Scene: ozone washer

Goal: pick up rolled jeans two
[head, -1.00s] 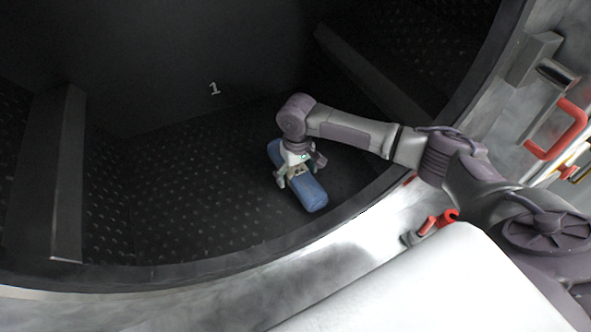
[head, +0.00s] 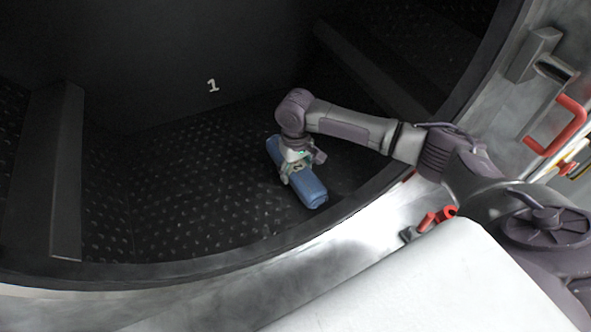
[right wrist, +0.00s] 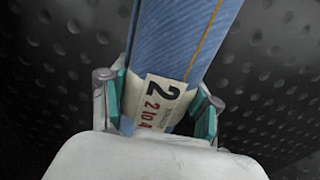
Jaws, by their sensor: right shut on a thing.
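The rolled jeans two (head: 311,190) are a blue roll inside the dark drum, at its lower right in the head view. In the right wrist view the roll (right wrist: 180,40) shows blue denim with an orange seam and a tag (right wrist: 158,101) marked with a 2. My right gripper (head: 296,173) is shut across the middle of the roll from above, one finger on each side. In the right wrist view its teal pads (right wrist: 160,105) flank the roll at the tag. Whether the roll touches the drum floor I cannot tell. My left gripper is not in view.
The dimpled drum floor (head: 190,200) is clear to the left of the roll. Raised ribs stand at the left (head: 66,170) and upper right (head: 370,72). The metal rim (head: 215,290) curves along the front. Red handles (head: 560,125) sit outside at the right.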

